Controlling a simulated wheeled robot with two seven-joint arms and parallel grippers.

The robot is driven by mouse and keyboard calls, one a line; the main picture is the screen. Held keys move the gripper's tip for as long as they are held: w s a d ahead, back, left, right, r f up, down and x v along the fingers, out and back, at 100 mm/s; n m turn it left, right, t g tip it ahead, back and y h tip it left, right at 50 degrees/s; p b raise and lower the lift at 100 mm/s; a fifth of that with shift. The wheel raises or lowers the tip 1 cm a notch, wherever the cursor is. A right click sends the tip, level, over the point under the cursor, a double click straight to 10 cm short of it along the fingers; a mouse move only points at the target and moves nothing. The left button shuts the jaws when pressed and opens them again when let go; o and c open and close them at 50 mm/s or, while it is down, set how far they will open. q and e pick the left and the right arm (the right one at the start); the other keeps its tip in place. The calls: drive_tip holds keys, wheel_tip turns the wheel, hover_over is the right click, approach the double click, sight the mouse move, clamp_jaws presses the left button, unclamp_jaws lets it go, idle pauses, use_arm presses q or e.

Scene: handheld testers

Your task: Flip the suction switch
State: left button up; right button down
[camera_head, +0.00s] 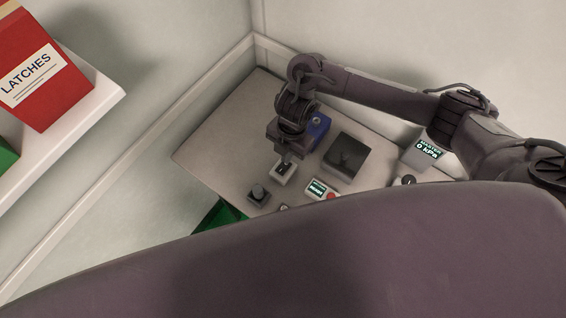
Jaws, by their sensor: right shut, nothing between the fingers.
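My right gripper (287,157) is shut and points down at a small pale switch box (284,173) with a dark middle on the grey table. Its tips are at or just above the box; I cannot tell if they touch. The gripper partly hides the box, and the lever's position cannot be made out. No label shows on the box, so I cannot tell if it is the suction switch. A gauge (428,149) reading "MASTER 0 kPa" stands at the right. My left gripper is not in view.
On the table (222,137) are a grey box with a round knob (258,191), a small display tester (317,189), a dark square tray (346,155) and a blue item (318,128). A shelf (75,122) with a red LATCHES box (40,70) is at left.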

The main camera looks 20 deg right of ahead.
wheel_tip(320, 180, up, 5)
drive_tip(key=p, duration=0.4)
idle(0.6)
